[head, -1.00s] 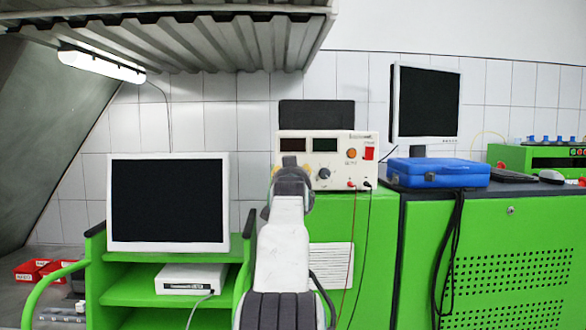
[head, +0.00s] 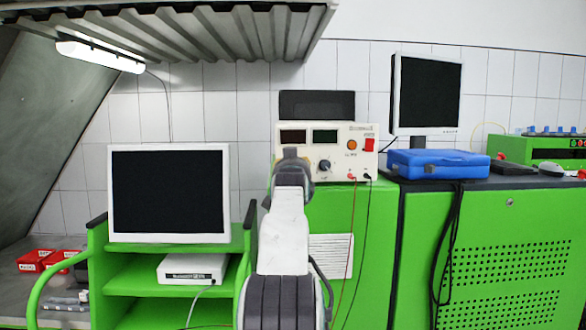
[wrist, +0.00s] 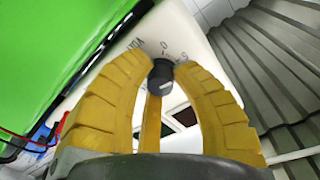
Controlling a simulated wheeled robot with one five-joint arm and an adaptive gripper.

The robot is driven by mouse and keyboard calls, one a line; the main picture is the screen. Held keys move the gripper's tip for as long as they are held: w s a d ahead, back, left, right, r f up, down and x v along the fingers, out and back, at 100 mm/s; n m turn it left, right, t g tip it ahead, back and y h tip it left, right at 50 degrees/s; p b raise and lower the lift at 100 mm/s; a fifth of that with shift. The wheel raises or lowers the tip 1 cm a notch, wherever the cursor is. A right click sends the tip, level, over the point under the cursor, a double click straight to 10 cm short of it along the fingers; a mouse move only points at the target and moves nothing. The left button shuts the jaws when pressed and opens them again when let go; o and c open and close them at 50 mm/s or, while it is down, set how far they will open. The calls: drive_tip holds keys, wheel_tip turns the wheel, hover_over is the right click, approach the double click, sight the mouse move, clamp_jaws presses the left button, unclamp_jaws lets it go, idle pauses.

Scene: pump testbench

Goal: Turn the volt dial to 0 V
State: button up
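A small dark round knob, apparently the volt dial (wrist: 160,76), sits on the pale front panel in the wrist view. Dark lettering and a "0" are printed beside it, partly hidden and hard to read. My gripper (wrist: 163,68) has yellow ribbed fingers. Their tips sit close on both sides of the knob and seem to touch it; a third finger lies below it. In the head view my gripper (head: 290,155) covers the left part of the power supply (head: 362,130) panel and hides the knob there. The dial's exact setting cannot be read.
Another dark knob (head: 324,165) is close to the right of my gripper. Red and black leads hang from the panel's lower right. A monitor (head: 168,193) stands at left, a blue case (head: 437,163) at right. A corrugated metal hood (head: 200,30) hangs above.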

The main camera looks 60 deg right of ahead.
clamp_jaws()
drive_tip(key=shift+n, duration=0.3)
drive_tip(key=n+b, duration=0.1)
drive_tip(key=n, duration=0.1)
drive_tip(key=shift+f+n, duration=0.1)
drive_tip(key=shift+n, duration=0.3)
drive_tip(key=shift+n+t+b, duration=0.3)
drive_tip(key=shift+n+b, duration=0.3)
drive_tip(key=shift+n, duration=1.3)
